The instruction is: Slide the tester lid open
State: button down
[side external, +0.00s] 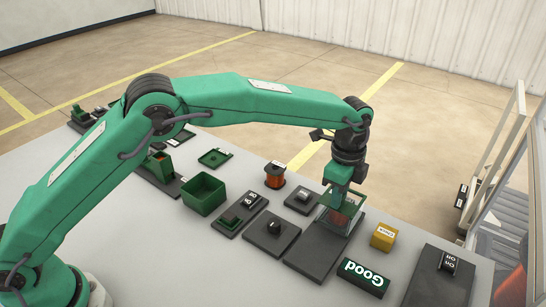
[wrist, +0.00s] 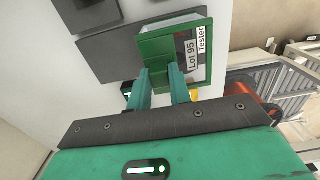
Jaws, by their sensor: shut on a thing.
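The tester (side external: 341,218) is a box with clear sides and reddish-orange inside, standing on a dark base plate (side external: 318,255). In the wrist view its green top frame (wrist: 172,46) carries labels reading "Lot 95" and "Tester" (wrist: 202,38). My gripper (side external: 340,194) points down at the top of the tester. In the wrist view my gripper (wrist: 160,72) has its two fingers at the near edge of the green frame, shut on the lid part there. The fingers hide the exact contact, and how far the lid stands open cannot be told.
A dark plate with a switch (side external: 449,262) lies farther right. A wire spool (side external: 275,175), knob plates (side external: 273,228) and an open green bin (side external: 204,193) stand to the left.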

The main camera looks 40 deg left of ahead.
jog(key=shift+s, duration=0.15)
jog(key=s, duration=1.1)
jog(key=c, duration=1.4)
grip_release()
jog(key=shift+o, duration=0.2)
jog(key=shift+r, duration=0.2)
notch_tip(320, 180, up, 6)
dwell(0.5)
jog(key=shift+r, duration=0.1)
